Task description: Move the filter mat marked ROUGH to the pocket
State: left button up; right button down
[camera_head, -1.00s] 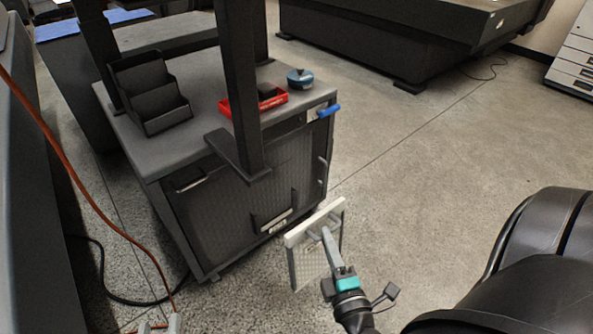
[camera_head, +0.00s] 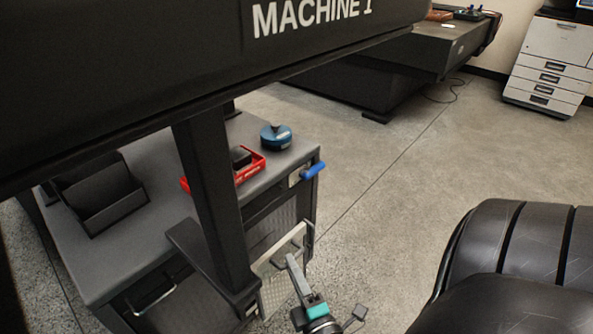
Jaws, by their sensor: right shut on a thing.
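A pale filter mat (camera_head: 274,292) with a white top rail hangs upright from my right gripper (camera_head: 292,260), which is shut on it. No ROUGH marking can be read on it from here. The mat appears close to the front of the grey-topped cabinet (camera_head: 135,250), just right of a dark post; I cannot tell whether it touches either. The dark post hides part of the cabinet front. I cannot make out the pocket clearly. My left gripper is not in view.
A dark beam reading MACHINE 1 (camera_head: 310,15) crosses the top, with its post (camera_head: 210,200) below. On the cabinet are a black stepped holder (camera_head: 105,195), a red tray (camera_head: 250,168) and a blue round object (camera_head: 276,138).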

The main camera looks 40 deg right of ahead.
aim_at(274, 259)
jog(key=shift+w+a+f, duration=0.1)
jog(key=shift+w+a, duration=0.05)
jog(key=shift+w, duration=1.45)
jog(key=shift+w+a+f, duration=0.1)
jog(key=shift+w, duration=1.5)
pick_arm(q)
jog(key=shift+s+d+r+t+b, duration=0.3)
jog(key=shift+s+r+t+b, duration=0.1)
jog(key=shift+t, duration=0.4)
pick_arm(e)
jog(key=w, duration=0.4)
jog(key=shift+a+f, duration=0.15)
jog(key=shift+w, duration=0.3)
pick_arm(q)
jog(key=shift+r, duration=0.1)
pick_arm(e)
jog(key=shift+w+a+r, duration=0.15)
jog(key=shift+w+r, duration=0.05)
jog(key=shift+w, duration=0.1)
jog(key=shift+s, duration=0.1)
jog(key=shift+f, duration=0.15)
